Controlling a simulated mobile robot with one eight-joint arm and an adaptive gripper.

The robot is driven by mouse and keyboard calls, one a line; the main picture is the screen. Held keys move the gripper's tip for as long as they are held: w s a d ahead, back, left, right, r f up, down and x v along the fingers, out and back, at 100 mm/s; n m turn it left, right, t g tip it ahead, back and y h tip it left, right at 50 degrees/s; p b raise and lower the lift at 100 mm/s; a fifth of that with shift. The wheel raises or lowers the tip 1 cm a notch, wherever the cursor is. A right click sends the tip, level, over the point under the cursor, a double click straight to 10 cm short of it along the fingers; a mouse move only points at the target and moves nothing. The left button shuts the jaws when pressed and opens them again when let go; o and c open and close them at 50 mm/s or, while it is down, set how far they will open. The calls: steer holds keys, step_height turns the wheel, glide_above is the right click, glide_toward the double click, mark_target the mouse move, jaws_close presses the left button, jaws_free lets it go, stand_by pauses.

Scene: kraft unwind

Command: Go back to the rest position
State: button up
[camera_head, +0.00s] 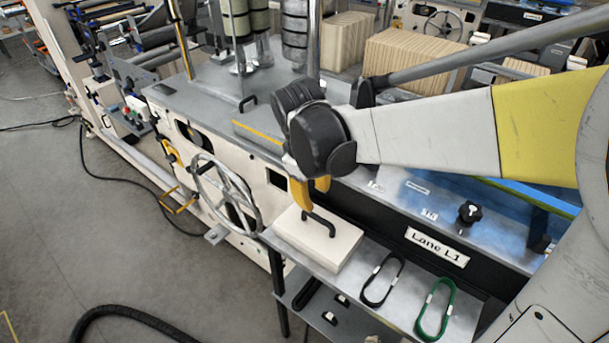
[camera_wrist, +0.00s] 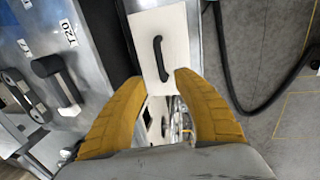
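My gripper (camera_head: 311,187) hangs over the side shelf of the machine, its yellow fingers pointing down. In the wrist view the two yellow fingers (camera_wrist: 160,85) are spread apart with nothing between them, so my gripper is open and empty. Below it a cream block (camera_head: 317,240) with a black handle lies on the shelf. The block also shows in the wrist view (camera_wrist: 178,25), beyond the fingertips. My gripper appears to be above the block, apart from its handle. My arm reaches in from the right.
A black belt loop (camera_head: 382,280) and a green belt loop (camera_head: 435,308) lie on the shelf (camera_head: 350,283). A spoked handwheel (camera_head: 225,195) stands left of the shelf. A black knob (camera_head: 470,212) sits on the deck near the Lane L1 label. A black hose (camera_head: 130,312) crosses the floor.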

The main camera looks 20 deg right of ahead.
steer(key=s+d+r+m+t+y+b, duration=0.1)
steer(key=s+m+t, duration=0.4)
steer(key=s, duration=0.6)
steer(key=shift+s+d+r+m+t+y+b, duration=0.2)
steer(key=shift+d+r+m+t+y+b, duration=0.35)
steer(key=shift+m+b, duration=0.45)
steer(key=shift+a+r, duration=0.1)
steer(key=shift+a, duration=0.05)
